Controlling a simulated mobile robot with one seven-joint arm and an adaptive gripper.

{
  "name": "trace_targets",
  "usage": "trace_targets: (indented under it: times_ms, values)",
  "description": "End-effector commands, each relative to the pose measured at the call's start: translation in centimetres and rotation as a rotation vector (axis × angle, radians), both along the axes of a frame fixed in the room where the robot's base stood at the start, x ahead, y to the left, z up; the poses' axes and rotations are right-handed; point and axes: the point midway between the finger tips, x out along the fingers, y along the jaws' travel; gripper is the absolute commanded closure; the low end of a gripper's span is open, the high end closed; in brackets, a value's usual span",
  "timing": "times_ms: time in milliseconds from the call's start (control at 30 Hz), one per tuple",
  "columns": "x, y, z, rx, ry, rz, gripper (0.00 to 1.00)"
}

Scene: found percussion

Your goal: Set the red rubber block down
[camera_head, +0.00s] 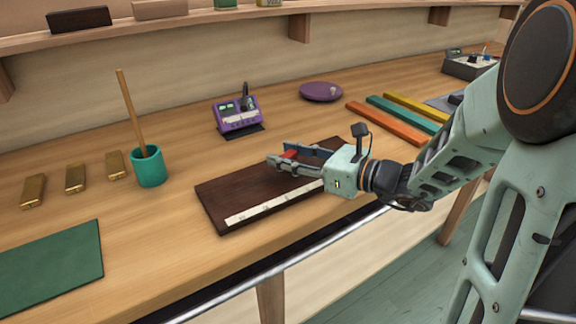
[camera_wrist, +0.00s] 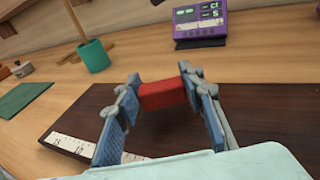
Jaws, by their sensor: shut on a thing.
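The red rubber block (camera_wrist: 163,94) is between the two blue-padded fingers of my gripper (camera_wrist: 163,98) in the wrist view. In the head view only a small red part of the block (camera_head: 290,154) shows between the fingers of my gripper (camera_head: 285,158). My gripper is shut on the block, over the dark brown board (camera_head: 228,193) with a white marked strip along its front edge. I cannot tell whether the block touches the board or hangs just above it.
A teal cup (camera_head: 149,168) with a wooden stick stands left of the board. A purple device (camera_head: 238,115) and a purple disc (camera_head: 321,92) lie behind it. Several brass bars (camera_head: 75,179) and a green mat (camera_head: 50,268) are at left; coloured bars (camera_head: 386,124) are at right.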

Motion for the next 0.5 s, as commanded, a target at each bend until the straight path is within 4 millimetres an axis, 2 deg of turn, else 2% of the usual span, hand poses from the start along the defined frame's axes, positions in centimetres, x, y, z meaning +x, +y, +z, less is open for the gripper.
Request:
trace_targets:
  times_ms: [33,100,500]
  values:
    - [0.05,-0.13,-1.1,0.001,0.003,-0.002,0.82]
    - [0.06,-0.13,-1.64,0.001,0.002,-0.003,0.82]
    - [0.05,-0.16,-2.07,0.0,0.0,-0.003,0.82]
